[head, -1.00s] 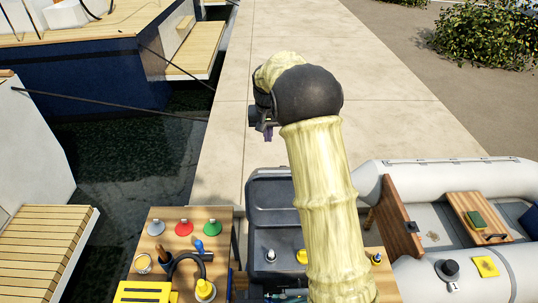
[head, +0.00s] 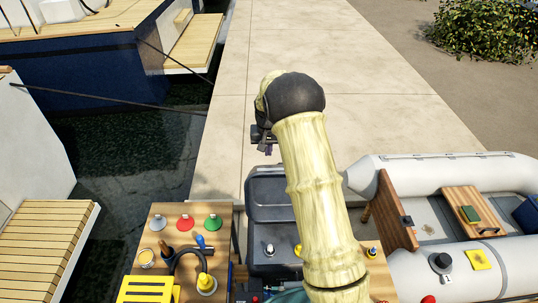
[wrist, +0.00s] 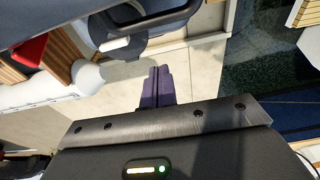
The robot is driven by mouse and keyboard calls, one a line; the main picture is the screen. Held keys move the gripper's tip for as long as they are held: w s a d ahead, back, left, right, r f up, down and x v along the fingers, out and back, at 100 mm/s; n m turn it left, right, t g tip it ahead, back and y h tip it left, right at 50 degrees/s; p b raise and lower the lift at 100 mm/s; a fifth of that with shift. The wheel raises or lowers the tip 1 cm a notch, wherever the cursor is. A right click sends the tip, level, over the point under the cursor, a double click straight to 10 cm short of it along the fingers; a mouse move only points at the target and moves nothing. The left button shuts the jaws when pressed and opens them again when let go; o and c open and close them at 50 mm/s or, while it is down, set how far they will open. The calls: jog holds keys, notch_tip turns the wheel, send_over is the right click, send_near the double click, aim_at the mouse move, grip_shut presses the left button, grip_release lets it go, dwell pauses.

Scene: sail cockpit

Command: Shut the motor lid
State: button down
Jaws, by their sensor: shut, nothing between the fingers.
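The motor lid (head: 266,188) is a dark grey panel standing raised at the back of the dark motor box, in the head view. Below it the box's inside (head: 278,236) is in sight, partly hidden by my arm. My gripper (head: 268,149) is just beyond the lid's top edge; whether it touches the lid cannot be told. In the wrist view, its purple fingers (wrist: 158,86) are together and empty. A dark grey part with a black handle (wrist: 155,18), seemingly of the motor lid, fills the top there, apart from the fingertips.
A wooden table (head: 170,225) with coloured knobs and a yellow slatted item (head: 145,289) stands left of the motor. A grey inflatable boat (head: 450,165) lies to the right. The stone quay (head: 345,60) behind is clear. Dark water (head: 130,150) is at left.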

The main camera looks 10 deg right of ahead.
jog(key=s+p, duration=0.1)
jog(key=s, duration=0.1)
jog(key=s+p, duration=0.1)
jog(key=shift+s+a+f+p, duration=0.3)
jog(key=shift+a+f+p, duration=0.05)
jog(key=shift+f, duration=0.05)
jog(key=shift+s+b, duration=0.1)
jog(key=shift+b, duration=0.35)
jog(key=shift+s+a+r+t+b, duration=0.1)
jog(key=shift+s+r+t+b, duration=0.2)
jog(key=shift+s+t+b, duration=0.15)
